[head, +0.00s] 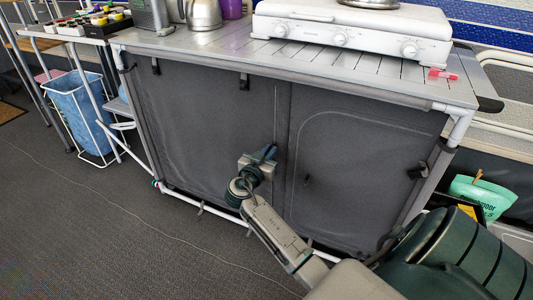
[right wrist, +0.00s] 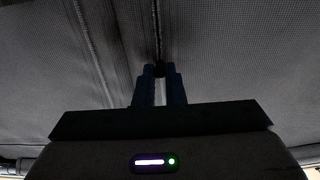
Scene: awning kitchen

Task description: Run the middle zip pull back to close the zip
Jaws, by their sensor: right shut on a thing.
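The grey fabric front (head: 210,120) of the camp kitchen unit hangs below its slatted top. A vertical seam (head: 290,130) runs down its middle. My right gripper (head: 270,152) is at the fabric, just left of that seam. In the right wrist view, my right gripper (right wrist: 159,75) is shut on a small dark zip pull (right wrist: 158,69), which is mostly hidden between the fingertips. A zip line (right wrist: 156,30) runs from the pull towards the top of that view. My left gripper is not in view.
A white stove (head: 350,35), a steel kettle (head: 204,14) and a red lighter-like item (head: 443,74) are on the top (head: 215,45). A blue bin (head: 80,105) stands left. A green bag (head: 480,198) is at right. The floor in front is clear except for a thin cable.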

